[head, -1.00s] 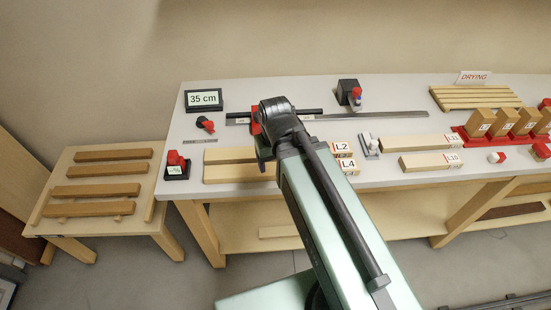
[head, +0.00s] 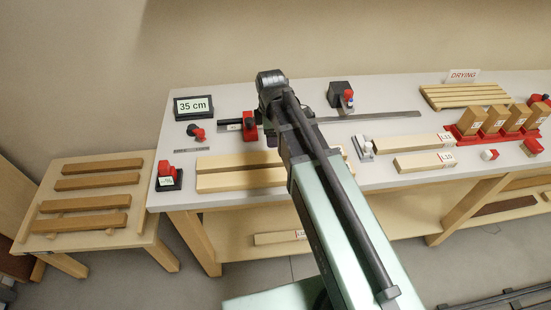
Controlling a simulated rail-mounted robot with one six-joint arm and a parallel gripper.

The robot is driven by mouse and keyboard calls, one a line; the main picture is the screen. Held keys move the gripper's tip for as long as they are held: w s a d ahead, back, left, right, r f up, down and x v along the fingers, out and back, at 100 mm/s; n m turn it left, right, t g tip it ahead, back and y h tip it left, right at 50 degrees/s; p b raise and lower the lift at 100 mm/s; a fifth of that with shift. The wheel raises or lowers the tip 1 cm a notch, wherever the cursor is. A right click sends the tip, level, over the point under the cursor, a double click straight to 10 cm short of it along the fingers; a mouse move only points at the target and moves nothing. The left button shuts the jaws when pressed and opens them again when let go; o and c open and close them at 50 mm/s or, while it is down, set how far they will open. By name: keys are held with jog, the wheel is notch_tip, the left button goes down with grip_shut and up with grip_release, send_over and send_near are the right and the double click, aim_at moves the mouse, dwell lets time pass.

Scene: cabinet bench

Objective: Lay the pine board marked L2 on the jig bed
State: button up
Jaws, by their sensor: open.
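Two pine boards lie side by side at the bench front. The back one (head: 235,160), whose end read L2 earlier, and the front one (head: 235,180) have their label ends hidden behind my arm. The long grey strip (head: 375,117) with a dark bar and a red block (head: 249,125) behind the boards looks like the jig bed; its middle is hidden by my arm. My gripper (head: 271,141) hangs below the wrist, over or near the red block and the back board. Its jaws are mostly hidden, and I see no board held in it.
A display (head: 193,106) reads 35 cm. Boards L11 (head: 400,146) and L10 (head: 415,163) lie to the right. A red rack (head: 490,139) holds upright blocks near the DRYING slats (head: 465,95). A side table (head: 60,225) with brown strips stands left.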

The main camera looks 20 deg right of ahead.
aim_at(273, 156)
notch_tip(273, 156, down, 11)
jog(key=b, duration=1)
jog(key=shift+d+f+b, duration=0.1)
jog(key=shift+f+b, duration=0.05)
jog(key=shift+b, duration=0.25)
jog(key=shift+r, duration=0.25)
jog(key=c, duration=1.1)
jog(key=shift+o, duration=0.2)
notch_tip(273, 156, up, 20)
jog(key=p, duration=2)
